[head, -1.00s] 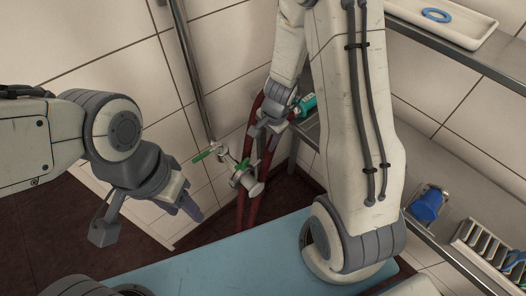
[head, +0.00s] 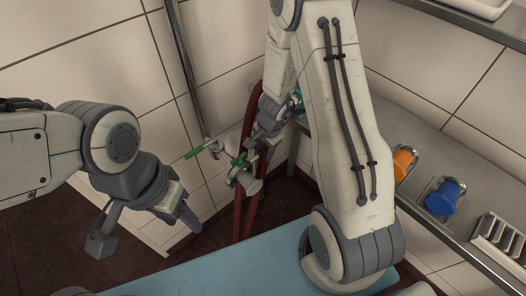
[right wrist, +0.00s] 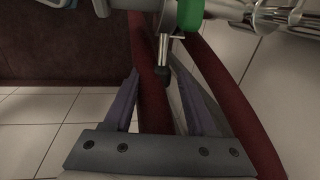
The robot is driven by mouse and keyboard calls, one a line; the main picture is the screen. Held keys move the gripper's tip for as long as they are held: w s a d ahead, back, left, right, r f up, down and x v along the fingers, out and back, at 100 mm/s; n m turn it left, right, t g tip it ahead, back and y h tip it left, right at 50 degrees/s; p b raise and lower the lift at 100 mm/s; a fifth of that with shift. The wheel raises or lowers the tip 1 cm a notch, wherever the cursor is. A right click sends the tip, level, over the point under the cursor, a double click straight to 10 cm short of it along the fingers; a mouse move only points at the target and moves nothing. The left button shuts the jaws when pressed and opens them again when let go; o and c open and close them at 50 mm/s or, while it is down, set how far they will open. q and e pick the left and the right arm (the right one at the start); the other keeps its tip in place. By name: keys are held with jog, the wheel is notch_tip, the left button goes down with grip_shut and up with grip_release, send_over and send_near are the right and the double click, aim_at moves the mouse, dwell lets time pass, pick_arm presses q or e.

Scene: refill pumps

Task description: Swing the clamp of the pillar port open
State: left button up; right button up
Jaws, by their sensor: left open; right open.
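The pillar port (head: 244,180) is a metal fitting with green levers, joined by a side pipe to the steel pillar (head: 183,70). It shows in part at the top of the right wrist view (right wrist: 270,16). My right gripper (head: 254,144) is open, close beside the port. In the right wrist view, a small metal pin with a dark tip (right wrist: 163,72) hangs between its fingers (right wrist: 158,92), apparently not gripped. I cannot tell whether this is part of the clamp, or the clamp's state. My left gripper (head: 188,222) is open and empty, left of the port.
Dark red hoses (head: 247,110) hang behind the port and run close past my right fingers. A blue-topped surface (head: 225,268) lies in front. The shelf at right (head: 425,150) holds an orange fitting (head: 404,162), a blue fitting (head: 443,197) and a slotted rack (head: 497,240).

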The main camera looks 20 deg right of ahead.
grip_shut()
dwell(1.4)
